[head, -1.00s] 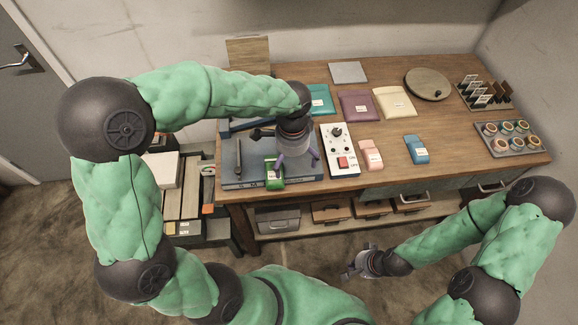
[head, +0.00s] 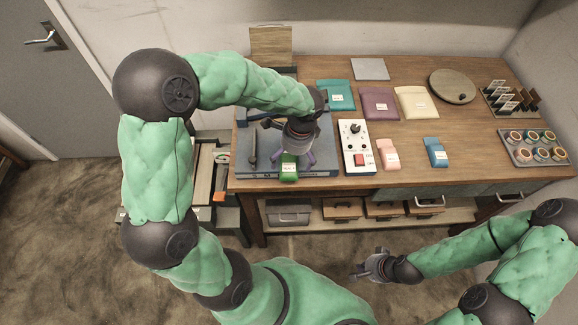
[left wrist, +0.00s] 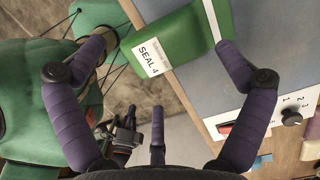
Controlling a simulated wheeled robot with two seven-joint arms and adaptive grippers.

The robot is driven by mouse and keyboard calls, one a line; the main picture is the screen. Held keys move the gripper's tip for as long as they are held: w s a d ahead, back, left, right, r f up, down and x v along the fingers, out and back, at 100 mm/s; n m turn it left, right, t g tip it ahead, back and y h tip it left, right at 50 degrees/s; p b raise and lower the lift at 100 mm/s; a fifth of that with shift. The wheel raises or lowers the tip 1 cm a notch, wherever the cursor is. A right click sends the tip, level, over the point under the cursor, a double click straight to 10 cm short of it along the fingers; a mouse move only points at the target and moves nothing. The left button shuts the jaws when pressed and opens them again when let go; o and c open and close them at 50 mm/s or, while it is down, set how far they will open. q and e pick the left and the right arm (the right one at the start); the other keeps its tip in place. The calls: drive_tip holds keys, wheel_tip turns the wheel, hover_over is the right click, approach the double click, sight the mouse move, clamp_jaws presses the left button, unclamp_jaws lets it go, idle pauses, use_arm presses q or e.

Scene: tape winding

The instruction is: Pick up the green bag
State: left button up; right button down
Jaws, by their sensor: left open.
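The green bag (head: 289,171) lies at the front edge of the blue-grey board (head: 325,168) on the workbench. It carries a white label, which reads SEAL 4 in the left wrist view, where the bag (left wrist: 185,40) is at the top centre. My left gripper (head: 296,160) is open above the bag. In the left wrist view its purple fingers (left wrist: 160,46) are spread, one left of the bag and one by its right side. Whether they touch it I cannot tell. My right gripper (head: 368,267) hangs in front of the bench, away from the bags; its jaws are too small to judge.
A white control box (head: 357,148) stands just right of the board. Pink (head: 390,155) and blue (head: 435,152) bags lie further right. Teal (head: 336,95), purple (head: 380,104) and cream (head: 416,102) pouches lie behind. A dark tool (head: 253,147) is on the board's left.

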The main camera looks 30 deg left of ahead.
sight(289, 165)
use_arm(q)
drive_tip(key=f, duration=0.2)
drive_tip(key=f+b, duration=0.1)
drive_tip(key=shift+a+f, duration=0.2)
drive_tip(key=shift+a, duration=0.05)
drive_tip(key=shift+s, duration=0.1)
drive_tip(key=c, duration=1.3)
drive_tip(key=shift+r+p, duration=0.35)
drive_tip(key=shift+r, duration=0.15)
wheel_tip(289, 165, up, 2)
drive_tip(key=shift+r+p, duration=0.1)
drive_tip(key=shift+p, duration=0.3)
drive_tip(key=s+d+r+p, duration=0.3)
drive_tip(key=s+d+r, duration=0.4)
drive_tip(key=s+r, duration=0.3)
drive_tip(key=shift+s+d, duration=0.25)
drive_tip(key=shift+s, duration=0.6)
